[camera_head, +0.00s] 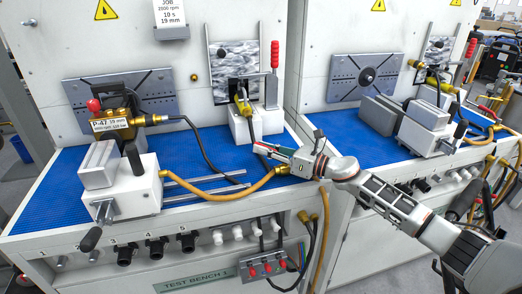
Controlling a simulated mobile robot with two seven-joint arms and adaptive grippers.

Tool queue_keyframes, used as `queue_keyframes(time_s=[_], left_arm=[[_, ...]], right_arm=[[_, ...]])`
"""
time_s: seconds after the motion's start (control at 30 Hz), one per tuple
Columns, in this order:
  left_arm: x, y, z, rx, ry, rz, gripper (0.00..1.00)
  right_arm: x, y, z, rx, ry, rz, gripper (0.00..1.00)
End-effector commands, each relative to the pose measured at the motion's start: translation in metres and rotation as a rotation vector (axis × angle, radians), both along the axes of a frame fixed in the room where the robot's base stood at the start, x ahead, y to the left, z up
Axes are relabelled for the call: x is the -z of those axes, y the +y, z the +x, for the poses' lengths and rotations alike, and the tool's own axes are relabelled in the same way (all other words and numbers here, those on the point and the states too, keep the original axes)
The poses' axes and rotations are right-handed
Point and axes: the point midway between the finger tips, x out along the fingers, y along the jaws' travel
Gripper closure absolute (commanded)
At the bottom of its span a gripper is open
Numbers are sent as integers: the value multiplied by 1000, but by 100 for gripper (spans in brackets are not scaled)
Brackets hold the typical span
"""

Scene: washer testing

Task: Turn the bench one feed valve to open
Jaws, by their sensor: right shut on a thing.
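Bench one (60,190) is the nearer, left bench, with a blue mat and a "TEST BENCH 1" label on its front. A yellow feed hose (215,194) runs along the mat to a brass fitting (282,170) at the right front edge, which looks like the feed valve. My right gripper (268,150) reaches in from the right, just above that fitting. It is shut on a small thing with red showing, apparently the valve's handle. The fingers hide most of it, so I cannot tell the valve's position. My left gripper is not in view.
A vise (130,190) and a tagged brass pump unit (118,122) stand at left. A black hose crosses the mat. Bench two (345,145) adjoins at right.

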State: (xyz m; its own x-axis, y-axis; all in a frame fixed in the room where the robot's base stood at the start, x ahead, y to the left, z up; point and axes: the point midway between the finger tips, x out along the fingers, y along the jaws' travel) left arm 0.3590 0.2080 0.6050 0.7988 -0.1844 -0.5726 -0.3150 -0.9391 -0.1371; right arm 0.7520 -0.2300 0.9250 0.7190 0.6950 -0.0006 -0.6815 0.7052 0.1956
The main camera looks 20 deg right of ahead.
Motion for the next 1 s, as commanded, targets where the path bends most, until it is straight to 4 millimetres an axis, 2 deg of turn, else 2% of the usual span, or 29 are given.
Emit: queue_keyframes(time_s=[0.2,0.23,0.3,0.73,0.87,1.0], left_arm=[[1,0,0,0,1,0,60],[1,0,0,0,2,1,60],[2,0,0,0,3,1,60],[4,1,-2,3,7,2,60],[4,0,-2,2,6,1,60],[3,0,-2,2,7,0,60]], right_arm=[[2,2,-1,-2,3,0,100],[2,2,-1,-2,3,0,82],[2,2,-1,-2,2,0,68],[1,-4,-4,1,0,0,68],[2,-16,-17,1,2,-1,68],[3,-37,-39,2,3,-3,68]])
